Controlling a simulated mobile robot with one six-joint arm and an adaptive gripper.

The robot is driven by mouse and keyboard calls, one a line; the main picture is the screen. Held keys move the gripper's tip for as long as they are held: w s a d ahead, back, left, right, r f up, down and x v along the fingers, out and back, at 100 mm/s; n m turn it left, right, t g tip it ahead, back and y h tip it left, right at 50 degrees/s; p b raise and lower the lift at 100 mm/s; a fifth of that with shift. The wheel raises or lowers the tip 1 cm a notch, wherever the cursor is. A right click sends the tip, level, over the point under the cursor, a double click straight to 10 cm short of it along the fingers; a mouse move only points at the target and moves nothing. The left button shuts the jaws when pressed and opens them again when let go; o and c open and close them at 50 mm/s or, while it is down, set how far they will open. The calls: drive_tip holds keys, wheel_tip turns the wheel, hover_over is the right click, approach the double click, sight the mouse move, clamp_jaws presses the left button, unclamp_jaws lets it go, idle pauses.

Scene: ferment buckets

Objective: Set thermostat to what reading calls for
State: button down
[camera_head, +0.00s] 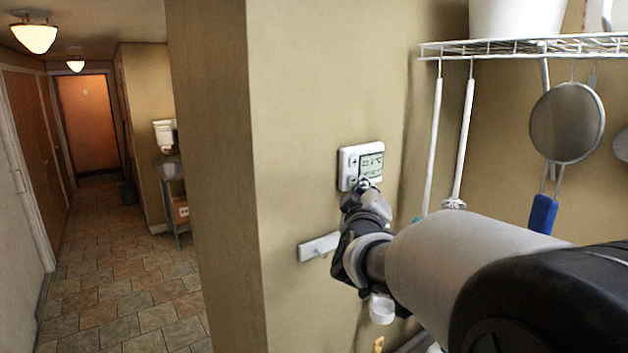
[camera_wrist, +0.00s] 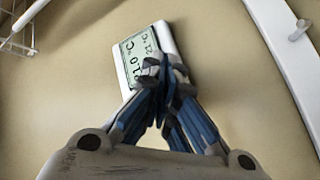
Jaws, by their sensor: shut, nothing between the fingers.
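The white thermostat (camera_head: 347,157) is mounted on the tan wall, with a display at right and small buttons at left. It also shows in the wrist view (camera_wrist: 168,37), tilted. There the display shows a larger line ending in "1.0 °C", its start partly hidden, and a smaller line that looks like "21 °C". My gripper (camera_head: 363,184) is shut and empty, its tips at the thermostat's lower edge in the head view. In the wrist view my gripper (camera_wrist: 160,72) covers the thermostat's lower part, including the buttons. I cannot tell whether the tips touch it.
A white wall plate (camera_head: 316,246) is below the thermostat. At right a wire shelf (camera_head: 520,47) carries white buckets (camera_head: 515,17), with a strainer (camera_head: 567,122) and other utensils hanging underneath. A tiled hallway (camera_head: 125,290) is open at left, past the wall's corner.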

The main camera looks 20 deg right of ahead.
drive_tip(key=shift+w+a, duration=0.15)
drive_tip(key=shift+w, duration=0.25)
idle(0.3)
drive_tip(key=shift+s, duration=0.15)
drive_tip(key=shift+s+d, duration=0.3)
drive_tip(key=shift+s, duration=0.35)
drive_tip(key=s+b, duration=0.1)
drive_tip(key=s+d, duration=0.1)
drive_tip(key=s, duration=0.1)
drive_tip(key=s+b, duration=0.1)
drive_tip(key=shift+s+d+b, duration=0.3)
drive_tip(key=shift+s+d, duration=0.05)
idle(1.9)
drive_tip(key=s+m, duration=0.1)
drive_tip(key=m, duration=0.4)
drive_tip(key=s+r+m+b, duration=0.1)
drive_tip(key=m, duration=0.5)
drive_tip(key=s+d+m+t+b, duration=0.1)
drive_tip(key=m, duration=0.5)
drive_tip(key=shift+s+r, duration=0.35)
drive_tip(key=shift+r, duration=0.05)
